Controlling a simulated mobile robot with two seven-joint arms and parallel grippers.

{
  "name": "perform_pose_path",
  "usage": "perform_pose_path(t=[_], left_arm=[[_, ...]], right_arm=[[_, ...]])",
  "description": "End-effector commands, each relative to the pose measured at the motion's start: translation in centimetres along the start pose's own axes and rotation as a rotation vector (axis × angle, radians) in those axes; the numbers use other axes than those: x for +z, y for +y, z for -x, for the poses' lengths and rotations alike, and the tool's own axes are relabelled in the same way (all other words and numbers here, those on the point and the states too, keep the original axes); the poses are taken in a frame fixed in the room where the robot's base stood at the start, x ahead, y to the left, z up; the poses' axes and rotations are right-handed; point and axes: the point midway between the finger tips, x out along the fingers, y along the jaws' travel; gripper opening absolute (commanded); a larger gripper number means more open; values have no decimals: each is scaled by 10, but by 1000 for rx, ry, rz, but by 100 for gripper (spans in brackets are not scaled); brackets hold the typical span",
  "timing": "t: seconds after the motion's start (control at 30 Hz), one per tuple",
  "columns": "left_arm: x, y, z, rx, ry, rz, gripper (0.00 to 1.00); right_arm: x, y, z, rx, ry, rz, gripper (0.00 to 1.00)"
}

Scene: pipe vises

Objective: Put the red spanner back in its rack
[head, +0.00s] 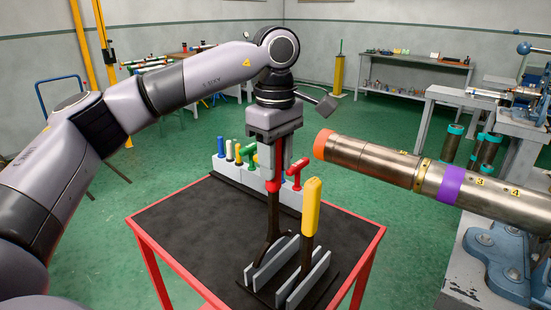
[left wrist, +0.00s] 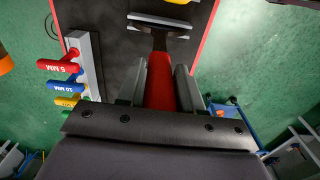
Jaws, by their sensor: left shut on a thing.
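The red spanner (head: 273,213) hangs upright with its dark head down at the grey-slatted rack (head: 262,274) on the black-topped table. My left gripper (head: 273,175) is shut on its red handle, and the handle also shows between the fingers in the left wrist view (left wrist: 160,78). The spanner's head is at the left pair of slats; I cannot tell whether it rests fully down between them. A yellow-handled spanner (head: 311,207) stands upright in the right part of the rack. In the left wrist view a grey slat of the rack (left wrist: 158,19) shows beyond the handle. My right gripper is not in view.
A white holder (head: 286,196) with several coloured T-handled tools stands along the table's far side. The table (head: 185,215) has a red rim and free black top to the left. A large pipe (head: 375,160) with an orange end juts in from the right, close to the gripper.

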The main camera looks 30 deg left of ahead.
Motion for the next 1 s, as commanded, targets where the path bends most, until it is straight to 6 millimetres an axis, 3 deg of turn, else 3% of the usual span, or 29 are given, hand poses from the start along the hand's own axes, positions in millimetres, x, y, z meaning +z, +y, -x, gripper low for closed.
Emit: perform_pose_path(t=[1.0], left_arm=[[0,0,-14,2,-1,0,0]], right_arm=[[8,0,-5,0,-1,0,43]])
